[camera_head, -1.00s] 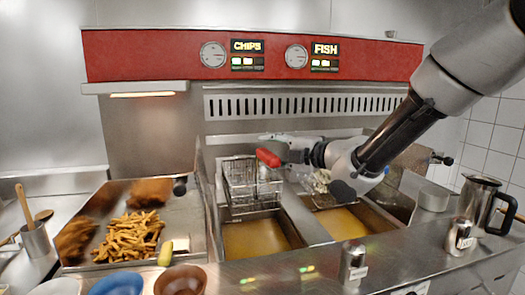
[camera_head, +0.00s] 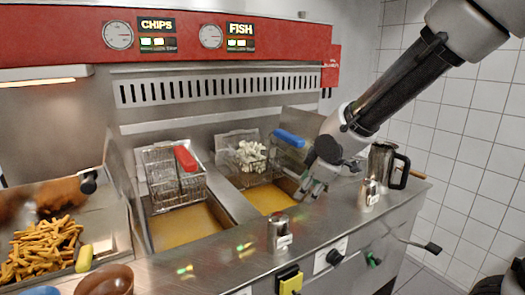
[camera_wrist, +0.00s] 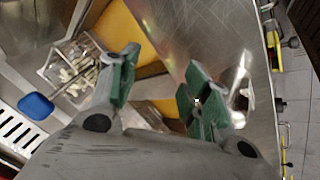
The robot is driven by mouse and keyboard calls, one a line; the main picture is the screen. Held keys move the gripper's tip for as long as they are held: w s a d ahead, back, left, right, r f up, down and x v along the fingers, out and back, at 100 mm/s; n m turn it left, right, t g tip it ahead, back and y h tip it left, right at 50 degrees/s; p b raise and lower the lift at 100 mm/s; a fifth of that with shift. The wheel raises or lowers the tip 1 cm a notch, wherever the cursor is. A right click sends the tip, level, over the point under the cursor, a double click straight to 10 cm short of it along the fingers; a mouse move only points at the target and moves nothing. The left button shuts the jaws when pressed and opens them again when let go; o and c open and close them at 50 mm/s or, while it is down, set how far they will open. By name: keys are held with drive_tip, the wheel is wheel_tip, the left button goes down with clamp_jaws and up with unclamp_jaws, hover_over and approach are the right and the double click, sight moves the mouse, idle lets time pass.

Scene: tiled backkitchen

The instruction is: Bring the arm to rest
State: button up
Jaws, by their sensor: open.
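My gripper (camera_head: 311,188) is open and empty. It hangs above the steel counter at the right side of the fryer, just right of the right-hand oil vat (camera_head: 268,198). In the wrist view its two green-padded fingers (camera_wrist: 155,85) stand apart with nothing held between them. My arm comes in from the upper right of the head view. A basket with a blue handle (camera_head: 290,138) and pale pieces in it sits over the right vat, left of my gripper; it also shows in the wrist view (camera_wrist: 75,75).
A basket with a red handle (camera_head: 185,158) hangs at the left vat (camera_head: 188,226). A shaker (camera_head: 279,232), another shaker (camera_head: 369,194) and a steel jug (camera_head: 381,160) stand on the counter (camera_head: 225,262) near my gripper. Chips (camera_head: 40,246) lie at left.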

drive_tip(key=s+d+r+m+h, duration=0.1)
drive_tip(key=s+d+r+m, duration=0.1)
drive_tip(key=s+d+m, duration=0.2)
drive_tip(key=s+d+r+m+g+h, duration=0.1)
drive_tip(key=s+d+r+m, duration=0.2)
drive_tip(key=s+d, duration=0.7)
drive_tip(key=s+d+r+m+h, duration=0.1)
drive_tip(key=s+d+r+m, duration=0.2)
drive_tip(key=s+d+m, duration=0.4)
drive_tip(key=d, duration=0.3)
drive_tip(key=shift+s+d, duration=0.35)
drive_tip(key=shift+s, duration=0.05)
drive_tip(key=shift+g, duration=0.3)
